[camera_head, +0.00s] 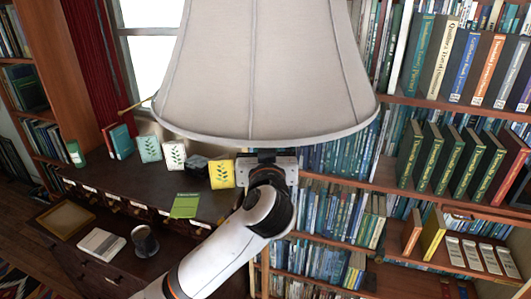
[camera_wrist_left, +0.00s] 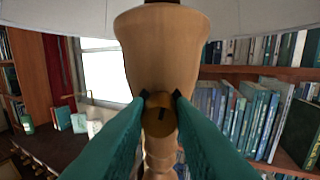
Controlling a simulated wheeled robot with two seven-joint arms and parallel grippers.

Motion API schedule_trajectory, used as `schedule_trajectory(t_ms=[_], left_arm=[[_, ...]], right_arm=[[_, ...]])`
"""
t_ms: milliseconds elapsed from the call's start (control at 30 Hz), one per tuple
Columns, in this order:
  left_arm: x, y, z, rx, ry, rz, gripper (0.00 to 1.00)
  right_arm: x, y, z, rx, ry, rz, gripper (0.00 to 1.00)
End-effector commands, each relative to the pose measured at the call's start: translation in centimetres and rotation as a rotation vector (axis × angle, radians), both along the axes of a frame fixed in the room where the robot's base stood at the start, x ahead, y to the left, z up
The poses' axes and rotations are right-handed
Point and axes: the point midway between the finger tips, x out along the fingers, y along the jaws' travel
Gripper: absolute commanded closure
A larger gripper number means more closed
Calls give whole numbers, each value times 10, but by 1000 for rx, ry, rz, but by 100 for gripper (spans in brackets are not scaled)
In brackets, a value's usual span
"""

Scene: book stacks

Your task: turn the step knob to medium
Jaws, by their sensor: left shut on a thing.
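A lamp with a large pale shade (camera_head: 262,70) fills the upper middle of the head view. In the left wrist view its turned wooden body (camera_wrist_left: 162,50) stands upright under the shade, and a round brass knob (camera_wrist_left: 159,116) with a dark slot-like mark sits on its front. My left gripper (camera_wrist_left: 160,98) has its two teal fingers on either side of the knob, shut on it. In the head view my left gripper (camera_head: 266,160) is just under the shade's lower rim, which hides its fingers and the knob. The knob's setting cannot be read. My right gripper is not in view.
A dark desk (camera_head: 105,240) at left holds a mug (camera_head: 145,243), a white book (camera_head: 101,244) and a wooden tray (camera_head: 66,219). Full bookshelves (camera_head: 420,195) stand at right.

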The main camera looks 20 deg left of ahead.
Motion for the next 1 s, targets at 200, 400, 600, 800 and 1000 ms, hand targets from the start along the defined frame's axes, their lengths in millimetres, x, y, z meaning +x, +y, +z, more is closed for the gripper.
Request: schedule_trajectory(t_ms=[200, 400, 600, 800, 1000], left_arm=[[0, -1, -1, 191, 65, 0, 100], [0, -1, 1, 376, 122, 0, 100], [0, -1, 1, 559, 180, 0, 100], [0, -1, 1, 740, 237, -1, 100], [0, -1, 0, 923, 293, -1, 100]], right_arm=[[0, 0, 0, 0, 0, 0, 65], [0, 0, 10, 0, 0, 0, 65], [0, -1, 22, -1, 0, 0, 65], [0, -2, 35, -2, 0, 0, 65], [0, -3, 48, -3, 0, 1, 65]])
